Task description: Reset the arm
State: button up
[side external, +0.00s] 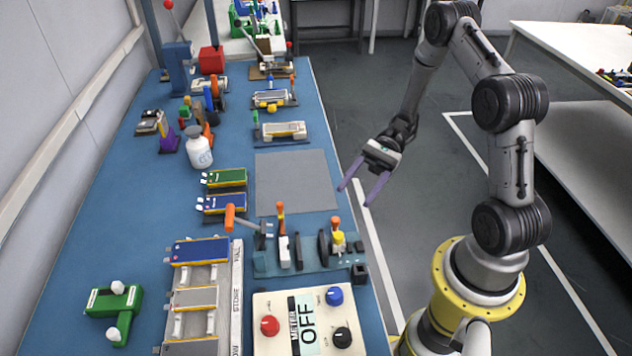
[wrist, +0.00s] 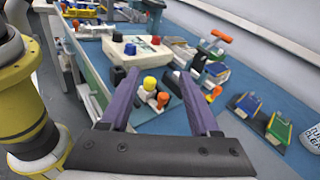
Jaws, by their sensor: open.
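My gripper (side external: 364,189) is open and empty. It hangs beside the right edge of the blue bench, over the floor, with its two purple fingers spread apart. In the wrist view the fingers of my gripper (wrist: 163,88) point toward the bench, and nothing is between them up close. The arm is bent, coming down from its upper links to the gripper.
The blue bench (side external: 232,118) carries green and blue pouch cells (side external: 226,177), a grey mat (side external: 295,183), a clamp fixture (side external: 296,258), a meter box (side external: 308,320), a white bottle (side external: 198,148) and a slotted rack (side external: 195,298). Open floor lies right of the bench.

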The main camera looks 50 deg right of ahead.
jog(key=s+a+r+n+g+h, duration=0.1)
jog(key=s+a+r+n+h, duration=0.3)
jog(key=r, duration=0.3)
jog(key=s+a+r+n+h, duration=0.3)
jog(key=r+n+h, duration=0.3)
jog(key=r, duration=0.1)
jog(key=s+d+r+n+t+h, duration=0.3)
jog(key=s+d+n+t+h, duration=0.1)
jog(key=d+n+t+h, duration=0.1)
jog(key=shift+s+d+t+h, duration=0.3)
jog(key=shift+t+h, duration=0.3)
jog(key=shift+t, duration=0.6)
